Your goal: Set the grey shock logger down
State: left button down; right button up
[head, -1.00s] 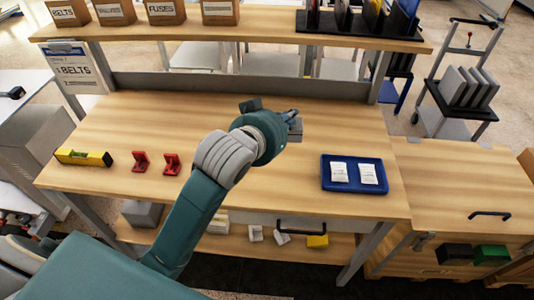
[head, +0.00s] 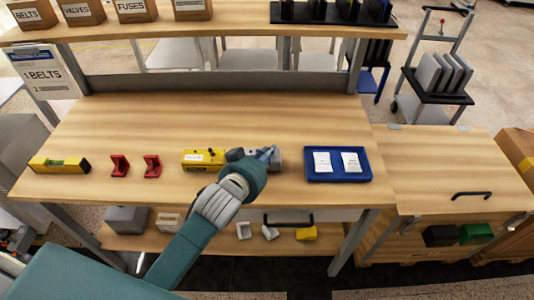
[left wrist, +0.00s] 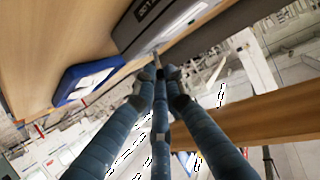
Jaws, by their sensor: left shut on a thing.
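The grey shock logger (head: 236,154) is at the middle front of the workbench, between a yellow device and the blue tray. My left gripper (head: 266,154) is shut on it, and the hand covers part of it. In the left wrist view the grey logger (left wrist: 160,22) with a dark label is at the fingertips of my left gripper (left wrist: 157,62). The logger looks low, at or just above the bench top; I cannot tell whether it touches. My right gripper is not in view.
The yellow device (head: 203,158) lies close to the left of the logger. The blue tray (head: 337,179) with two white packets is to its right. Two red brackets (head: 119,166) and a yellow level (head: 60,165) lie further left. The bench top (head: 220,118) behind is clear.

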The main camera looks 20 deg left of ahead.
pick_arm(q)
jog(key=c, duration=1.8)
grip_release()
jog(key=v, duration=1.2)
jog(key=shift+b, duration=0.35)
